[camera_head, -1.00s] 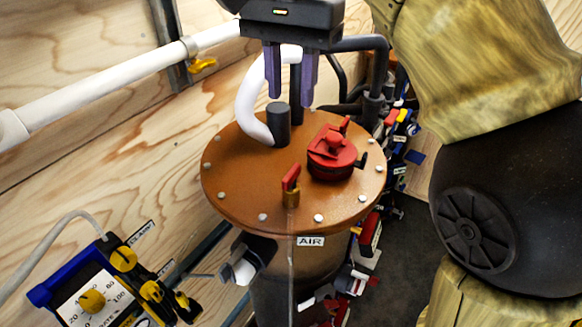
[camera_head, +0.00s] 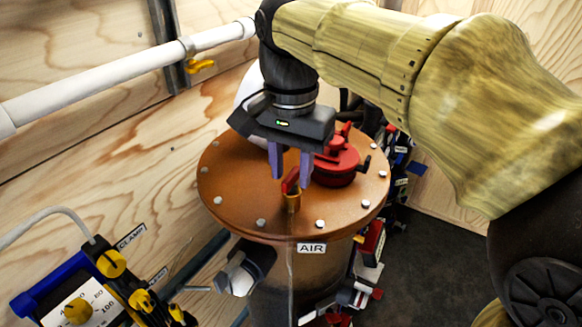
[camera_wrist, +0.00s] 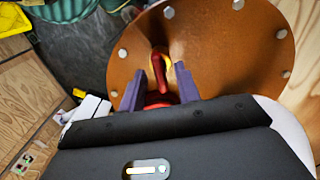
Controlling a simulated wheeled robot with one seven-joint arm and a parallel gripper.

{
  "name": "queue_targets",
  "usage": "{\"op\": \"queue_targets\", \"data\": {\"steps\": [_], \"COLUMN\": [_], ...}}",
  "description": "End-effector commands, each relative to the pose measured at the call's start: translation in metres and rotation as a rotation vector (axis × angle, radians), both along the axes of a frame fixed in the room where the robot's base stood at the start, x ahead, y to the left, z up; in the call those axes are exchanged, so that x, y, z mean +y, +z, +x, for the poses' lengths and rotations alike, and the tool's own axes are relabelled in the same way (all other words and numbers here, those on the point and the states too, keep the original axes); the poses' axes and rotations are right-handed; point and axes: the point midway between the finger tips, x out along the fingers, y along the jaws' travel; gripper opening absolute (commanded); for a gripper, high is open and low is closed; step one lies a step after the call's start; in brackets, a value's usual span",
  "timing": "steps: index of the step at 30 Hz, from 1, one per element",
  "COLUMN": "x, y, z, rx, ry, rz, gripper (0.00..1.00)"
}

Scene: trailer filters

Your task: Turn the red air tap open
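The red air tap (camera_head: 290,181) stands on a brass base near the front rim of the orange-brown lid (camera_head: 235,190), above the AIR label (camera_head: 311,248). My gripper (camera_head: 291,174) is open and points down at the tap, with one purple finger on each side of its red handle. In the wrist view the red tap handle (camera_wrist: 160,72) shows between the open fingers (camera_wrist: 160,86), with gaps on both sides. I cannot tell how far down the fingers reach along the handle.
A larger red cap (camera_head: 338,163) sits on the lid just right of my gripper. Bolts ring the lid. A white pipe (camera_head: 110,75) runs along the wooden wall. A yellow-knobbed CLAMP panel (camera_head: 78,308) stands at lower left. Dark floor (camera_head: 430,265) lies open at right.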

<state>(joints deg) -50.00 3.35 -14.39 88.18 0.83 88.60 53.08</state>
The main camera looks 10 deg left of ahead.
Motion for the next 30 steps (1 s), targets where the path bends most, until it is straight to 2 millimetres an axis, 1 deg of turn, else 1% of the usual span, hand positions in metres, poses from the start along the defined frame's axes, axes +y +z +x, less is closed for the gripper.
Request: {"op": "queue_targets", "data": {"steps": [7, 8, 12, 13, 23, 30], "x": [0.0001, 0.0001, 0.0001, 0.0001, -0.0001, -0.0001], "y": [-0.0004, -0.0004, -0.0003, -0.0003, 0.0004, 0.0016], "z": [0.0001, 0.0001, 0.0001, 0.0001, 0.0003, 0.0002], "rx": [-0.001, -0.001, 0.0, 0.0, -0.001, 0.0], "ry": [0.0, 0.0, 0.0, 0.0, 0.015, 0.097], "rz": [0.001, 0.001, 0.001, 0.001, 0.001, 0.0], "gripper": [0.33, 0.29, 0.01, 0.0, 0.0, 0.0]}}
